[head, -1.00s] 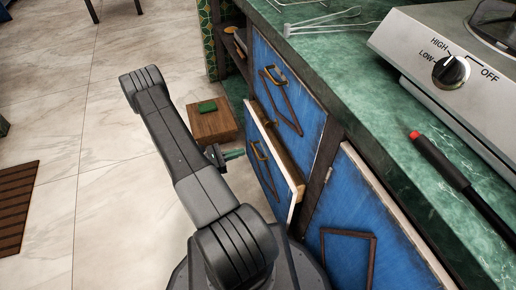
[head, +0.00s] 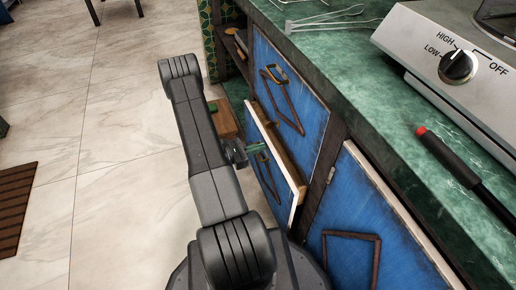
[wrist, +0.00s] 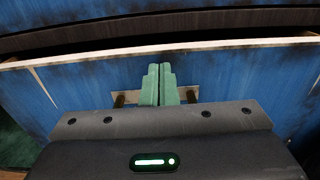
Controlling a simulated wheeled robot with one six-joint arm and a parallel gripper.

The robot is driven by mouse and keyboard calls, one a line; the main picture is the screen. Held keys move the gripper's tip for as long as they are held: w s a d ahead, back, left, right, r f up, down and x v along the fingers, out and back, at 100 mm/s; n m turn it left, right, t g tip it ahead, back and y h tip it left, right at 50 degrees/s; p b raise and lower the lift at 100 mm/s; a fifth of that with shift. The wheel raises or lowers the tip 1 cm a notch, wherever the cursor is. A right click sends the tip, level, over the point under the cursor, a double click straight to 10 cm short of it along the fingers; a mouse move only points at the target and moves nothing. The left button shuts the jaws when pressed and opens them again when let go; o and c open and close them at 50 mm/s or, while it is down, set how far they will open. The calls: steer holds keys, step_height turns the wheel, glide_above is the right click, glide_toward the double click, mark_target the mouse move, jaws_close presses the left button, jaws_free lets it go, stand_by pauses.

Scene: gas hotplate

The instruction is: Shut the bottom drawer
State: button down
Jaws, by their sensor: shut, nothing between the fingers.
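The bottom drawer (head: 275,164) has a blue front and a pale wooden top edge, and it stands partly pulled out of the cabinet. In the wrist view its blue front (wrist: 225,78) fills the middle, with a dark gap above its pale edge. Its brass handle (wrist: 121,99) is partly hidden behind my fingers. My gripper (wrist: 161,70) is shut and empty, its green fingertips at the drawer front just below the top edge. In the head view my gripper (head: 262,148) is at the outer side of the drawer front. I cannot tell for sure whether it touches.
Above the drawer is a closed blue front (head: 290,85) with a handle. A green countertop (head: 350,70) holds a stove with a knob (head: 457,67) and a black, red-tipped tool (head: 447,157). A wooden box (head: 226,118) stands on the floor behind my arm.

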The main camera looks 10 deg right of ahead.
mark_target(269, 145)
steer(key=d, duration=0.2)
steer(key=w+d, duration=0.1)
steer(key=d, duration=0.1)
steer(key=shift+d+b, duration=0.35)
steer(key=shift+d, duration=0.25)
steer(key=shift+r, duration=0.1)
steer(key=shift+a, duration=0.25)
steer(key=s+a+p, duration=0.1)
steer(key=s+a, duration=0.1)
steer(key=a, duration=1.1)
steer(key=shift+s+a+p, duration=0.25)
steer(key=shift+a+p, duration=0.05)
steer(key=shift+p, duration=0.05)
steer(key=shift+d, duration=0.1)
steer(key=d, duration=0.4)
steer(key=w+d+b, duration=0.1)
steer(key=d, duration=0.3)
steer(key=w+d+b, duration=0.1)
steer(key=d, duration=0.4)
steer(key=shift+w, duration=0.25)
